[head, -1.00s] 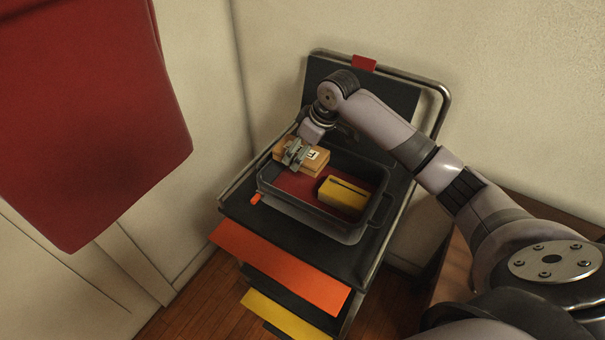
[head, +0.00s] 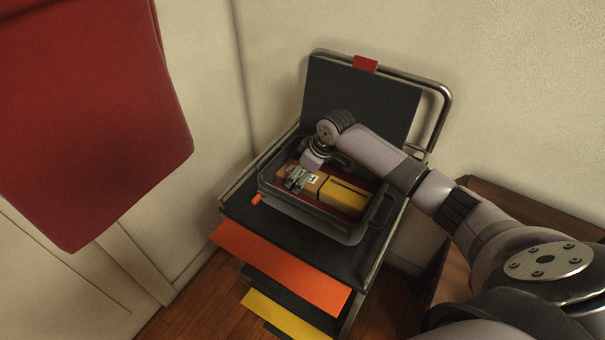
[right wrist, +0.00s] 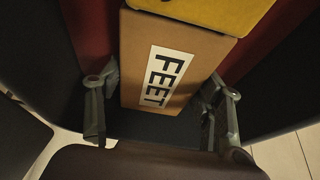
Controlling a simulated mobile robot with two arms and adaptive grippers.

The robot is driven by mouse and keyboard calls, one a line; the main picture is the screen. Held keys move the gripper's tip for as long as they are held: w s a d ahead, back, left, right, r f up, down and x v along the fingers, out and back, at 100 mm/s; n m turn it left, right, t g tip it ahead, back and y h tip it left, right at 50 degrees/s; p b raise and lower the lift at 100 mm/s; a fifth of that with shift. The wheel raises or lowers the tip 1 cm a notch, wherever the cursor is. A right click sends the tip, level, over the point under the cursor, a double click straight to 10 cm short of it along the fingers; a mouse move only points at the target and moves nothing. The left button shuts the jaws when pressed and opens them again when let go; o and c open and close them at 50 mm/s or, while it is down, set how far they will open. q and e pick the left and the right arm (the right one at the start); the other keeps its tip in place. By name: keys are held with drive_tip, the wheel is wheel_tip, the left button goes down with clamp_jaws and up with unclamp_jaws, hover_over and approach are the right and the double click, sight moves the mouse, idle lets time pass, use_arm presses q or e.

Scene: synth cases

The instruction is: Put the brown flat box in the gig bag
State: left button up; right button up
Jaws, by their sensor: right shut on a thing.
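The brown flat box (head: 311,186) has a white label; in the right wrist view the box (right wrist: 181,48) reads "FEET". My right gripper (head: 296,179) is shut on it, with one finger on each side in the right wrist view (right wrist: 158,115). The open dark gig bag (head: 300,212) has a red lining. The brown box is within its rim, at the left end, beside a yellow box (head: 345,197). I cannot tell whether the brown box rests on the lining. My left gripper is not in view.
The bag sits on a dark cart (head: 250,213) with a metal rail (head: 446,110). Orange (head: 280,268) and yellow (head: 285,315) panels stick out at its front. A dark red cloth (head: 90,110) hangs at left. A wooden table (head: 520,208) stands at right.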

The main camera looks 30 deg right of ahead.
drive_tip(key=o, duration=0.9)
drive_tip(key=shift+c, duration=0.2)
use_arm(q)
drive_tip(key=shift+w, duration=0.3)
use_arm(e)
drive_tip(key=o, duration=0.4)
drive_tip(key=shift+c, duration=0.2)
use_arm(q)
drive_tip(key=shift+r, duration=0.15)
use_arm(e)
drive_tip(key=v, duration=1.2)
